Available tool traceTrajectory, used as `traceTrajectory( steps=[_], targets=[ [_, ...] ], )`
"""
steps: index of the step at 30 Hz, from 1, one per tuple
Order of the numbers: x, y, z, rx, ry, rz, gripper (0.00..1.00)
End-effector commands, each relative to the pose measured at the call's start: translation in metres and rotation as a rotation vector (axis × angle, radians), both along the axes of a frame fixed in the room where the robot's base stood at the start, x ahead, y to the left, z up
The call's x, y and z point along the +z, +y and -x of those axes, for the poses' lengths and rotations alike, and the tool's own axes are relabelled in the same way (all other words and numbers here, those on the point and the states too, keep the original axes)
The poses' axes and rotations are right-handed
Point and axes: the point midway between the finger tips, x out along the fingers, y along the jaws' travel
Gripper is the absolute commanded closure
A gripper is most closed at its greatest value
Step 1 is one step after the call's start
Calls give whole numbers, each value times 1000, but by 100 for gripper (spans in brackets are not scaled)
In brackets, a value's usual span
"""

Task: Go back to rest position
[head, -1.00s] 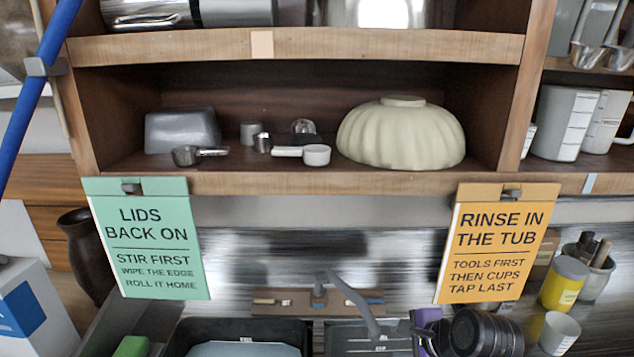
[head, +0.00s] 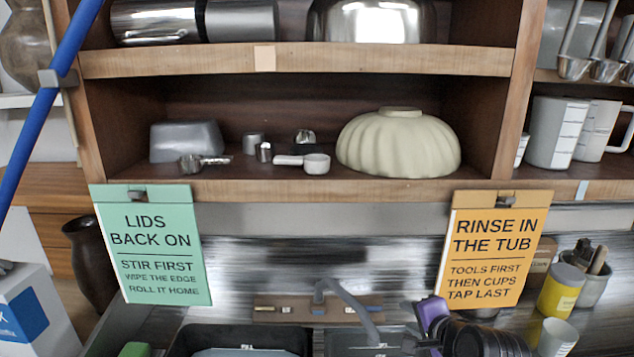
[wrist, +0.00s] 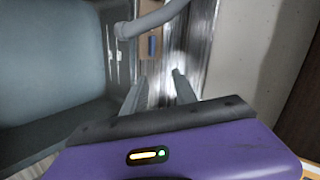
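My gripper (wrist: 158,82) shows in the wrist view as two grey fingers beyond a dark bar and a purple housing with a small lit display. The fingers stand apart, and I see nothing held between them. Behind them are the shiny metal surface and a grey curved tap (wrist: 150,18). In the head view my purple housing and dark arm show at the bottom, right of the middle, in front of the sink area and below the orange sign (head: 495,248). The fingertips are hard to make out there.
A grey basin (wrist: 50,60) lies left of the fingers in the wrist view. In the head view, a black tub (head: 190,338) is at the bottom. A yellow jar (head: 562,290) and a white cup (head: 556,336) stand right of my arm. A wooden shelf (head: 300,190) crosses above.

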Motion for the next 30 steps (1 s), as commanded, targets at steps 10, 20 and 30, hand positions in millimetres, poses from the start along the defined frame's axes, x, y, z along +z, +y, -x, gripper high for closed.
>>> traceTrajectory(
  steps=[10,20,30],
  targets=[
    [3,-33,42,76,-317,464,66],
    [-14,-41,131,157,-499,861,66],
    [-27,-30,238,235,-600,1135,66]
  ],
)
